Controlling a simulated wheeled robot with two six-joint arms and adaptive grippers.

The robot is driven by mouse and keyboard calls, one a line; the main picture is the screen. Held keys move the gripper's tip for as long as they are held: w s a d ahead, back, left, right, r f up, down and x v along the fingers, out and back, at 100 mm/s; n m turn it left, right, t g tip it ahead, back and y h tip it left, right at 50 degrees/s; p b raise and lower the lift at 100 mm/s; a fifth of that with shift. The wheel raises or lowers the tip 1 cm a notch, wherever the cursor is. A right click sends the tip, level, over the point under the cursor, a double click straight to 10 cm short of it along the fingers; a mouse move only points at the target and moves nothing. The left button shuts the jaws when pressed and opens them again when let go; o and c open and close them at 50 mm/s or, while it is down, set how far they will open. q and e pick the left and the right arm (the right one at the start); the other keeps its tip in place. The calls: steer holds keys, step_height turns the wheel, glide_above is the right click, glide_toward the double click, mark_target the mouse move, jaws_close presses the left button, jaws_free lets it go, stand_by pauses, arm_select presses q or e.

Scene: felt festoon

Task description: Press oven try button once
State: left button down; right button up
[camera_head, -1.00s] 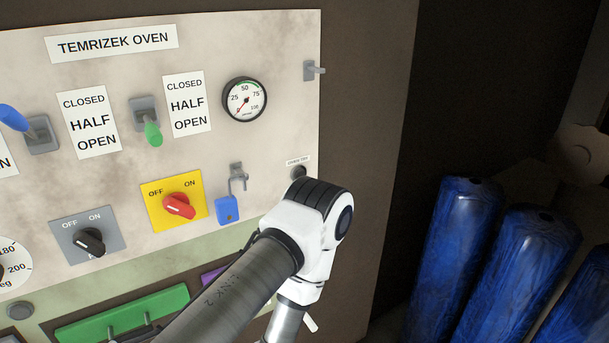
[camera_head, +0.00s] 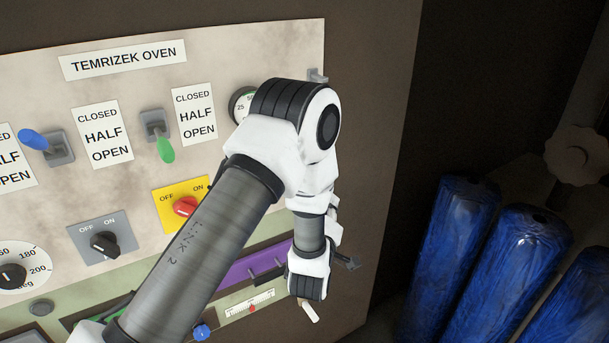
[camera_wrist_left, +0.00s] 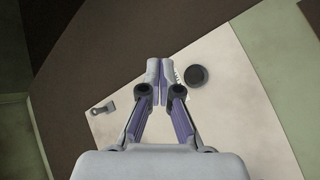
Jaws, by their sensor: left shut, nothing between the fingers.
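The round black button (camera_wrist_left: 197,76) shows in the left wrist view on the pale oven panel (camera_wrist_left: 142,122). A small white label beside it is partly hidden by a finger. My left gripper (camera_wrist_left: 160,70) is shut and empty, its fingertips together to the left of the button in that picture. I cannot tell how far the tips are from the panel. In the head view my left arm crosses the oven panel (camera_head: 230,50) and hides the button. The gripper itself is hard to make out behind the arm there. My right gripper is not in view.
A small grey hook (camera_wrist_left: 101,109) sticks out of the panel. The head view shows a red knob (camera_head: 185,206) on a yellow plate, a black knob (camera_head: 104,245), a green-handled lever (camera_head: 165,149) and a blue-handled lever (camera_head: 33,140). Blue cylinders (camera_head: 455,240) stand at the right.

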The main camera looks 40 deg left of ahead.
arm_select(q)
steer(key=shift+f, duration=0.1)
steer(key=w+a+p, duration=0.2)
steer(key=w+a, duration=0.1)
steer(key=a, duration=0.5)
steer(key=shift+w, duration=0.2)
steer(key=shift+a, duration=0.2)
stand_by(1.2)
steer(key=shift+w+a, duration=0.15)
steer(key=shift+a, duration=0.15)
steer(key=shift+w+a, duration=0.2)
steer(key=shift+a, duration=0.25)
stand_by(0.7)
steer(key=shift+d, duration=0.15)
steer(key=shift+s+d+b, duration=0.35)
steer(key=shift+d+b, duration=0.15)
steer(key=shift+d, duration=0.2)
